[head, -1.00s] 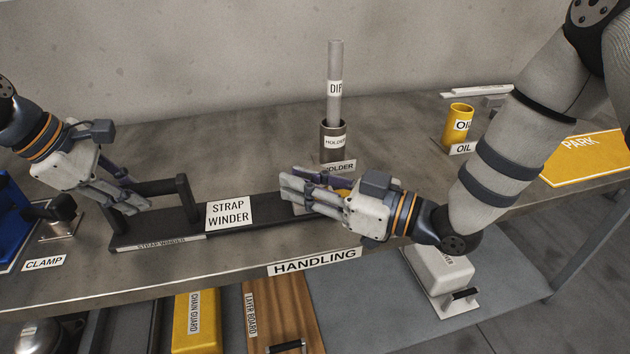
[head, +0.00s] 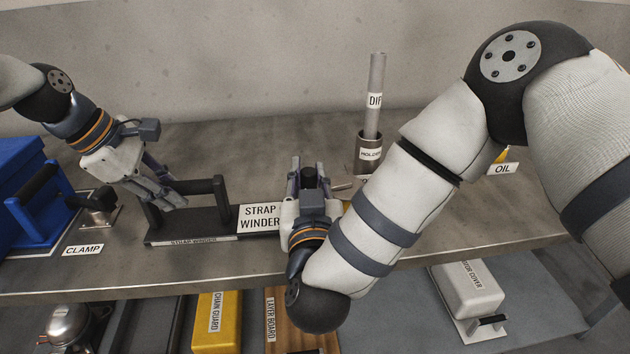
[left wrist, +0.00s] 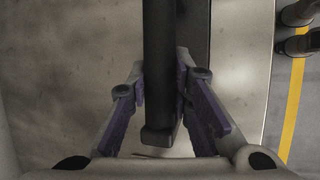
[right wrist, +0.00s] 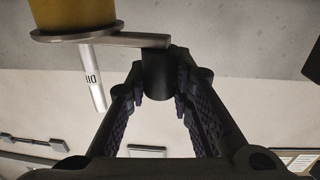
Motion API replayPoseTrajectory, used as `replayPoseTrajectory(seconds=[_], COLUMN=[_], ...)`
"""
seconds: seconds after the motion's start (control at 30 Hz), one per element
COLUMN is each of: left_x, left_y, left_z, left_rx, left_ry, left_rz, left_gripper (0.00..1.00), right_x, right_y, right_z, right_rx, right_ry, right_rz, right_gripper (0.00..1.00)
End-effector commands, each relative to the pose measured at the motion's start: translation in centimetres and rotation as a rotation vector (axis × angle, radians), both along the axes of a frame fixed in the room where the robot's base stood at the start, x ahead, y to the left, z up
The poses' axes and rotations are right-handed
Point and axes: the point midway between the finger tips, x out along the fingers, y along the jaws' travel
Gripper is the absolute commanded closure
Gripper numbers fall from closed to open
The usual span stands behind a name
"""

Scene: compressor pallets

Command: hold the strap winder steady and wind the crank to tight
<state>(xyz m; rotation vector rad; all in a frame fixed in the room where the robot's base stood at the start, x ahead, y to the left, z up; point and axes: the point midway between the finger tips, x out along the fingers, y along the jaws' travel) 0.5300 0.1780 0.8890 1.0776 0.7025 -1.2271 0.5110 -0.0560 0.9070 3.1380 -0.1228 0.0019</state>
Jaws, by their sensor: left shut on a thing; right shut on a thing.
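The strap winder has a dark base (head: 190,238) with a white label (head: 260,217) and a black handle (head: 207,186) at its left end. My left gripper (head: 168,197) is shut on this handle, and the handle (left wrist: 160,60) runs between its fingers in the left wrist view. My right gripper (head: 308,168) is shut on the black crank knob (right wrist: 158,78). A grey crank arm (right wrist: 125,40) joins the knob to a yellow drum (right wrist: 75,14). In the head view my right arm and gripper hide most of the drum and the winder's right end.
A dipstick in a holder (head: 368,152) stands behind the winder. A clamp (head: 98,207) and a blue box (head: 30,205) are at left. An oil label (head: 502,168) is at right, behind my arm. A chain guard (head: 217,322) and other parts lie below the table.

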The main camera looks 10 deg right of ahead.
Motion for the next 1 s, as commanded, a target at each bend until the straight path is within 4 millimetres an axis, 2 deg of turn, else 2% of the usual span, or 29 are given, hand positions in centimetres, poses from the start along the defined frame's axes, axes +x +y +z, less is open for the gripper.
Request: replayPoseTrajectory(seconds=[0.03,0.6,1.0], left_x=[-0.3,-0.4,-0.4], left_y=[0.1,0.1,0.2], left_z=[-0.9,-0.9,-0.9], left_rx=[0.004,0.005,0.006], left_ry=[0.018,0.019,0.019], left_rz=[-0.003,-0.002,-0.002], left_gripper=[1.00,1.00,1.00], right_x=[0.4,3.7,5.1], right_y=[0.2,-0.4,-1.1], right_z=[-0.1,-0.1,-0.2], right_rx=[0.003,0.001,0.002], right_ry=[-0.004,-0.004,-0.004], right_rz=[-0.040,-0.561,-0.770], right_gripper=[1.00,1.00,1.00])
